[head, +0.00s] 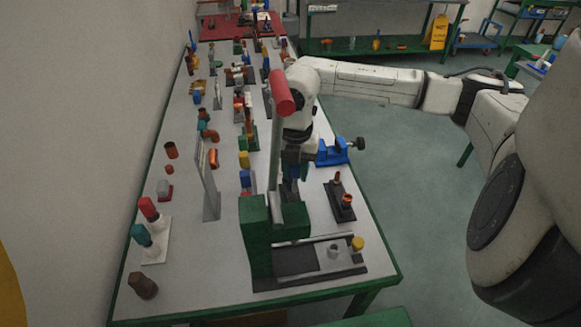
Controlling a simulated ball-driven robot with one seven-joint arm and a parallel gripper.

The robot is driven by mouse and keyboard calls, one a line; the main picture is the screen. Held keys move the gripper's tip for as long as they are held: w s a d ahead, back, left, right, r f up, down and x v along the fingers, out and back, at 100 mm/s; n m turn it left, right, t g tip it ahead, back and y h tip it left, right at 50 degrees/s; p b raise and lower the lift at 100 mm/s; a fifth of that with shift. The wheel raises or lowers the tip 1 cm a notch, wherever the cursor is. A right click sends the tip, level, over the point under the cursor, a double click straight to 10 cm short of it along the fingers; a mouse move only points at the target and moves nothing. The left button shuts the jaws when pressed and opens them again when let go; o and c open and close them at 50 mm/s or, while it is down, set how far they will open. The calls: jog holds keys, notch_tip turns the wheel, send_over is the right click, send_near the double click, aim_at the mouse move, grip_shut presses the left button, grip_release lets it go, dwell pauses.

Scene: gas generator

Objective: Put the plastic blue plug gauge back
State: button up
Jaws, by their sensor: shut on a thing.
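My gripper (292,168) is low over the right half of the long table, below the white wrist. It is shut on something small. A blue-teal piece (304,172) shows at the fingers; it may be the blue plug gauge, but its shape is too small and too covered to be sure. The upright post with the red handle (281,93) hides part of the fingers. I cannot tell whether the held thing touches the table.
A green press (257,236) stands close in front of my gripper. A blue vise (333,153) is just right of it. A small dark stand (341,201) is near the right edge. A tall grey plate (207,180) stands to the left, among several small parts.

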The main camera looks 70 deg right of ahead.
aim_at(295, 184)
jog(key=shift+f, duration=0.1)
dwell(0.3)
jog(key=shift+b, duration=0.3)
notch_tip(295, 184, down, 4)
jog(key=b, duration=0.4)
jog(key=shift+f, duration=0.25)
jog(key=shift+b, duration=0.5)
dwell(0.6)
jog(key=shift+f, duration=0.1)
dwell(0.4)
jog(key=shift+f+b, duration=0.35)
jog(key=shift+b, duration=0.1)
jog(key=shift+f+b, duration=1.9)
jog(key=shift+f, duration=0.35)
jog(key=o, duration=1)
